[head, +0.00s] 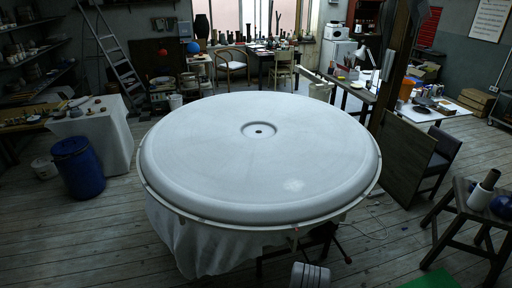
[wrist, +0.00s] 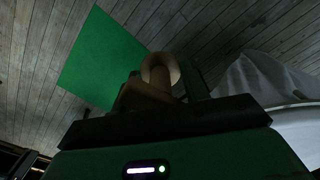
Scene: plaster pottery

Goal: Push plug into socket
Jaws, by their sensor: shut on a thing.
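In the wrist view my gripper (wrist: 164,90) is shut on a tan rounded piece (wrist: 160,68) that looks like a loop or ring, held between the dark fingers. It may be the plug; its shape is dim and partly hidden by the gripper. It is seen above the wooden floor, beside a green sheet. I cannot make out a socket in either view. My gripper does not show clearly in the head view.
A green sheet (wrist: 100,60) lies on the plank floor. A large round white plaster disc (head: 260,150) fills the middle, draped with white cloth (head: 190,240). A stool (head: 470,215) stands at right, a blue barrel (head: 78,168) at left. A thin cable lies on the floor.

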